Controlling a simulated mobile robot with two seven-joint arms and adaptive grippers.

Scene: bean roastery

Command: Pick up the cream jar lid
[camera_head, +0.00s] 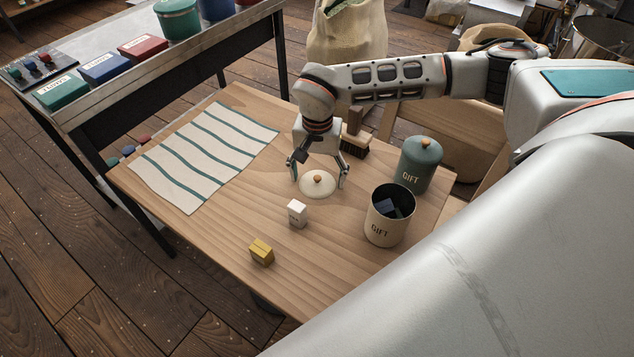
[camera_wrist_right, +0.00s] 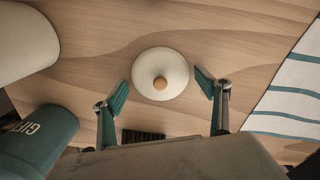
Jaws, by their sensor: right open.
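The cream jar lid (camera_head: 317,184) is a round disc with a small wooden knob, lying flat on the wooden table. My right gripper (camera_head: 319,181) is open above it, with one finger on each side in the head view. In the right wrist view the cream jar lid (camera_wrist_right: 160,74) sits ahead of the open right gripper (camera_wrist_right: 162,90), knob facing the camera. Nothing is between the fingers' grip; whether the fingertips touch the table I cannot tell. The open cream jar (camera_head: 389,216), marked GIFT, stands to the right with dark items inside. My left gripper is not in view.
A lidded green GIFT jar (camera_head: 421,166) stands behind the cream jar. A brush (camera_head: 355,138) is behind the gripper. A white block (camera_head: 297,213) and a yellow block (camera_head: 262,252) lie in front of the lid. A striped cloth (camera_head: 205,156) covers the table's left part.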

